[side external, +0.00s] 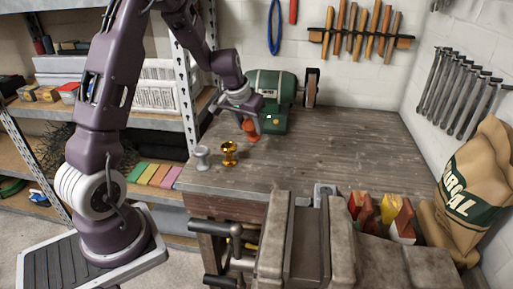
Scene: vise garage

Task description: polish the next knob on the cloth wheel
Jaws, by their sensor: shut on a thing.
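My gripper (249,116) is shut on a copper-orange knob (250,129), held in front of the green bench machine (275,88). A shiny gold knob (229,153) and a dull grey knob (202,157) stand upright on the wooden bench, in front and to the left of my gripper. The machine's left end is hidden behind my gripper and arm. I cannot tell whether the held knob touches anything.
The wooden bench top (350,150) is clear to the right. A large vise (305,235) stands at the front edge, beside a box of coloured items (385,215) and a charcoal sack (475,185). Shelves stand on the left; tools hang on the walls.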

